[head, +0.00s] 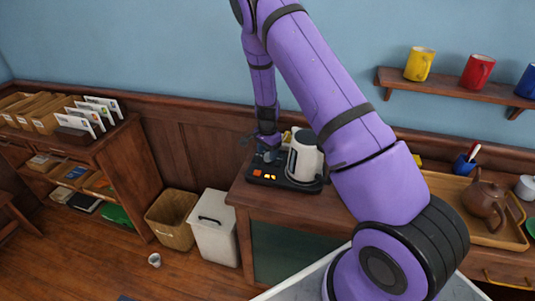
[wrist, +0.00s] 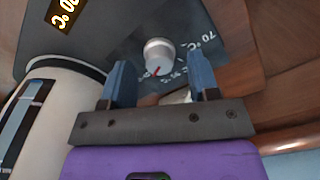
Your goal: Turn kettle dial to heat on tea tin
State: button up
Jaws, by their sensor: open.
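The white kettle (head: 303,158) stands on its dark base (head: 313,186) on the wooden cabinet; its pale side also shows in the wrist view (wrist: 72,85). The silver dial (wrist: 159,52) sits on the dark panel, with its red mark toward the fingers. A "70°C" label is right of it; the labels near the fingers are partly hidden. My gripper (wrist: 158,66) is open, its blue fingers at either side of the dial's near edge; contact cannot be told. In the head view my gripper (head: 268,141) is beside the kettle. I cannot make out a tea tin for certain.
An orange-lit display (wrist: 63,14) is on the panel. A wooden tray (head: 450,213) with a brown teapot (head: 485,202) is right of my arm. A shelf (head: 455,88) holds mugs. A wicker basket (head: 170,222) and white bin (head: 213,234) stand left of the cabinet.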

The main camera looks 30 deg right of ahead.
notch_tip(320, 180, up, 10)
dwell(0.4)
dwell(0.4)
notch_tip(320, 180, up, 14)
jog(key=n+t+y, duration=0.1)
jog(key=n, duration=0.2)
send_over(267, 155)
jog(key=s+a, duration=0.4)
jog(key=s, duration=0.1)
jog(key=s+a+r+n+t, duration=0.15)
jog(key=s+r+n, duration=0.25)
jog(key=s+r, duration=0.5)
jog(key=s+a+r+n+t, duration=0.1)
jog(key=s+r+n, duration=0.1)
jog(key=s, duration=0.5)
jog(key=s+a+r+n, duration=0.1)
jog(key=s+r+n, duration=0.2)
jog(key=s, duration=0.5)
jog(key=s+a+r+n+t+h, duration=0.1)
jog(key=s+r+n, duration=0.2)
jog(key=s+r, duration=0.2)
jog(key=shift+s+a+t, duration=0.35)
jog(key=shift+s, duration=1.3)
